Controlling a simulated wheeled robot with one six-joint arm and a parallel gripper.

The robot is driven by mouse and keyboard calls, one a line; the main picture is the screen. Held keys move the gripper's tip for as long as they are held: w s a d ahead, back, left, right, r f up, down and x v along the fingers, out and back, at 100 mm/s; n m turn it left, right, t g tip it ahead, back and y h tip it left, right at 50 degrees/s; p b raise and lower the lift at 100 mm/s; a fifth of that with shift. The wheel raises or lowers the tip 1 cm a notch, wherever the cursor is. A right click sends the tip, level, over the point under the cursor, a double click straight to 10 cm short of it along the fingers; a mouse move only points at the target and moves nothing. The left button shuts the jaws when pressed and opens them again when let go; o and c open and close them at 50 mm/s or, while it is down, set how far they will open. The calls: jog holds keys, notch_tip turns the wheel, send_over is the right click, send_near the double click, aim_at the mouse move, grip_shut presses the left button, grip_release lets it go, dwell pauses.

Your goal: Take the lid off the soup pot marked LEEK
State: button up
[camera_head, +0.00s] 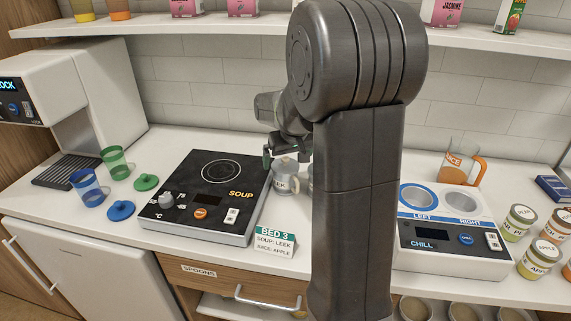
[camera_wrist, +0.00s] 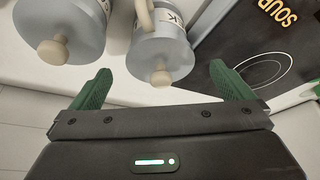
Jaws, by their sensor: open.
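The soup pot marked LEEK (camera_head: 285,184) stands on the counter just right of the soup hob. In the wrist view the pot (camera_wrist: 161,45) shows a label ending in K, and its grey-blue lid with a pale round knob (camera_wrist: 160,76) is on it. My gripper (camera_head: 286,157) is open and empty, over the lid. In the wrist view the knob appears between the green fingers of my gripper (camera_wrist: 160,69), with no contact visible. A second lidded pot (camera_wrist: 62,35) stands beside it; in the head view my arm mostly hides it.
The black soup hob (camera_head: 190,235) is left of the pot, its ring bare. A BED 3 card (camera_head: 275,242) reads soup leek, juice apple. The chill unit (camera_head: 440,236) is on the right. A shelf (camera_head: 180,24) runs above, and the tiled wall (camera_head: 215,88) is close behind.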

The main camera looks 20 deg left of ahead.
jog(key=shift+w+a+f, duration=0.2)
jog(key=shift+a+f, duration=0.05)
jog(key=shift+f, duration=0.4)
jog(key=c, duration=1)
